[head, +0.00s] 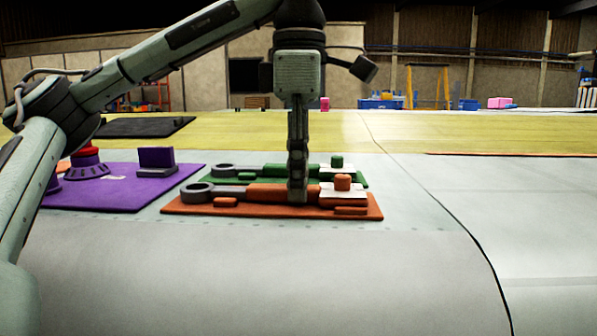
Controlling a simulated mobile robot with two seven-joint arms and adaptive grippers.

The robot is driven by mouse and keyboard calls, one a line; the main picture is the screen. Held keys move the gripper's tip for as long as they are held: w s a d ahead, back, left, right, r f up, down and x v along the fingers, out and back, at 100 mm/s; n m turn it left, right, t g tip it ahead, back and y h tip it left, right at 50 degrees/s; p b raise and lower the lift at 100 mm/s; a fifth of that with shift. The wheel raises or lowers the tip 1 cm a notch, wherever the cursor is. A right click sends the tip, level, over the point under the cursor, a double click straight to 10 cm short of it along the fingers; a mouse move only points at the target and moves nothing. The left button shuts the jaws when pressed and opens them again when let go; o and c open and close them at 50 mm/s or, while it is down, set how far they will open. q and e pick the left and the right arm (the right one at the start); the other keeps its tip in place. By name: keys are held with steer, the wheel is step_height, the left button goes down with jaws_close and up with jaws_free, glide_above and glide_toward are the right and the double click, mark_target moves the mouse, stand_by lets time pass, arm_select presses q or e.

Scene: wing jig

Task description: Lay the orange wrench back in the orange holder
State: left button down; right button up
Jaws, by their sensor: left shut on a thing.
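The orange wrench (268,194) has a grey ring end at the left and an orange handle. It lies level along the orange holder (225,208), a flat plate with raised blocks. I cannot tell whether it is fully down in the holder. My left gripper (297,196) points straight down and is shut on the wrench's handle. Its fingers hide the middle of the handle. My right gripper is not in view.
A green holder (355,180) with a similar wrench lies just behind. A purple holder (105,195) with upright parts is to the left. A dark mat (145,127) lies further back. The grey wing surface (430,230) to the right is clear.

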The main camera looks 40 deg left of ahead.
arm_select(q)
steer(key=c, duration=1.2)
jaws_free()
step_height(320, 180, up, 12)
steer(key=shift+d, duration=0.1)
